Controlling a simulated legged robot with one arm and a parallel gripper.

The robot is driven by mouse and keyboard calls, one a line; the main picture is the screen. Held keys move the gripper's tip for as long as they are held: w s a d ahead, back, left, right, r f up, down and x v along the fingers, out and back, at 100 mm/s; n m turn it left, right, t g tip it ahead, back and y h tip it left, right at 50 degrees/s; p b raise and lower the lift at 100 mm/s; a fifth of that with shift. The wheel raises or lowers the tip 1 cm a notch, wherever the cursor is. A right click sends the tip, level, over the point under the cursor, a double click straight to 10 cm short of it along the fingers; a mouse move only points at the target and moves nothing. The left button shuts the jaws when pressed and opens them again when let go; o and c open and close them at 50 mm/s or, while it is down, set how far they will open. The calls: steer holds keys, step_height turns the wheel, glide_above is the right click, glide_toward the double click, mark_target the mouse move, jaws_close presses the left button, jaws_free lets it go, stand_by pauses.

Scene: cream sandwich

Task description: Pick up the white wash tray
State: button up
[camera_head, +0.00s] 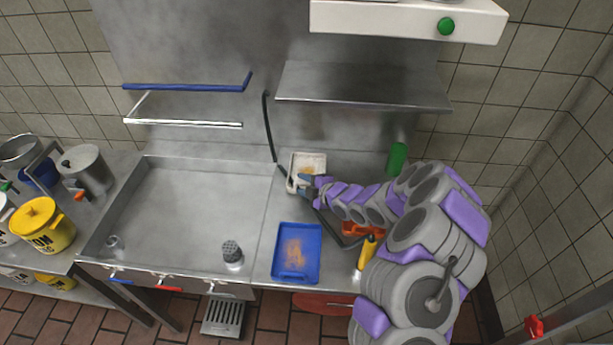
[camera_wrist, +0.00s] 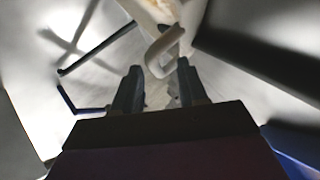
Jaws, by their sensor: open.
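The white wash tray (camera_head: 307,158), with brown stains inside, lies at the back of the steel counter, right of the sink. In the wrist view its pale looped handle (camera_wrist: 160,48) shows just ahead of and between the fingertips. My gripper (camera_head: 300,184) is at the near end of the tray, and my arm reaches in from the right. In the wrist view my gripper (camera_wrist: 158,70) is open, with a finger on each side of the loop. I cannot tell whether either finger touches it. My gripper hides part of the tray's near end in the head view.
A blue tray (camera_head: 311,254) with brown stains lies nearer on the counter. A black hose (camera_head: 267,125) hangs just left of the white tray. A steel shelf (camera_head: 360,85) juts out above. A green bottle (camera_head: 397,158) stands at the right. The sink (camera_head: 190,210) is to the left.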

steer(key=shift+d, duration=0.1)
jaws_close()
stand_by(0.5)
